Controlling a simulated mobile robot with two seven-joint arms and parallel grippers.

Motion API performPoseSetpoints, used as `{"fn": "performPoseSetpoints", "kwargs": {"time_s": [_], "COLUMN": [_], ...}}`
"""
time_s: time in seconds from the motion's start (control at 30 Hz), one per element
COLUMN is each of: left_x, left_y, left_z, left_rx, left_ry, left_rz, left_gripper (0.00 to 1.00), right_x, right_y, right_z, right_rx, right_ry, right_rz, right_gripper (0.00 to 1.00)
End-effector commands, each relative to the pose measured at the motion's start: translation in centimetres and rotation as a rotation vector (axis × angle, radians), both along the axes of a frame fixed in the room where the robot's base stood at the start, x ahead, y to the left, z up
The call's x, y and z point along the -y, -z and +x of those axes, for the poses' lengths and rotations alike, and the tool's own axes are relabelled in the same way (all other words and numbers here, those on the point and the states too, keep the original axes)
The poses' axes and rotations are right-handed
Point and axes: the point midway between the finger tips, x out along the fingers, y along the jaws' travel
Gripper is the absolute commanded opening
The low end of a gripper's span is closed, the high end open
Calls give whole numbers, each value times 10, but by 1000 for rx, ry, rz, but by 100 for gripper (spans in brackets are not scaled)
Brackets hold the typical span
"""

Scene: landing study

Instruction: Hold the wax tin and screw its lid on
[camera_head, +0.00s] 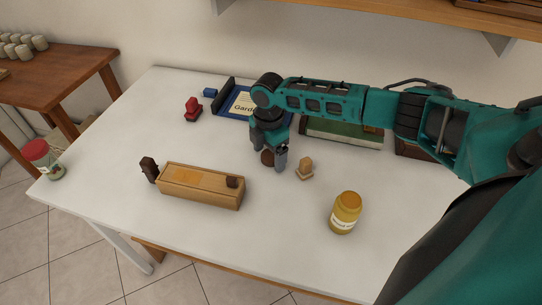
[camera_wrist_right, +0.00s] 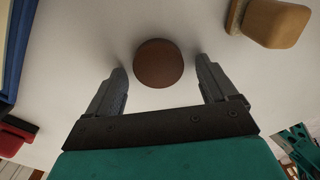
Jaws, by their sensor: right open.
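A yellow tin (camera_head: 344,214) with a pale label and an orange-brown top stands upright at the right front of the white table; it looks like the wax tin. My right gripper (camera_head: 267,162) points down near the table's middle, open, well to the left of and behind the tin. A round brown piece (camera_wrist_right: 158,63) sits between its spread fingers with a gap on both sides. It is partly hidden behind a finger in the head view (camera_head: 267,158). I cannot tell whether this piece is the lid. My left gripper is out of view.
A small wooden block-like piece (camera_head: 305,168) stands just right of my right gripper. A wooden box (camera_head: 200,186) lies front left. Behind are a red object (camera_head: 193,109) and books (camera_head: 342,133). A red-lidded jar (camera_head: 42,159) stands at the left corner. The front middle is clear.

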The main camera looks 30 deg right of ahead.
Motion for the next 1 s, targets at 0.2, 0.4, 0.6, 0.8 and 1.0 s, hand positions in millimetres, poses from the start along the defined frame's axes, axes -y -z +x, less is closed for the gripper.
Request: {"fn": "performPoseSetpoints", "kwargs": {"time_s": [0.2, 0.4, 0.6, 0.8, 1.0], "left_x": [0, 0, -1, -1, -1], "left_y": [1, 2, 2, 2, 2], "left_z": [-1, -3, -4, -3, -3], "left_rx": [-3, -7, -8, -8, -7], "left_ry": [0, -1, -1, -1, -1], "left_rz": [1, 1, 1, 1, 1], "left_gripper": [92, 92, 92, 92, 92], "right_x": [0, 0, 0, 0, 0], "right_y": [0, 0, -1, -1, -2], "right_z": [0, 0, 0, 0, 0], "right_rx": [0, 0, 0, 1, 1], "right_ry": [0, 0, 0, 0, 0], "right_rz": [0, 0, 0, 0, 0], "right_gripper": [82, 63, 43, 27, 27]}}
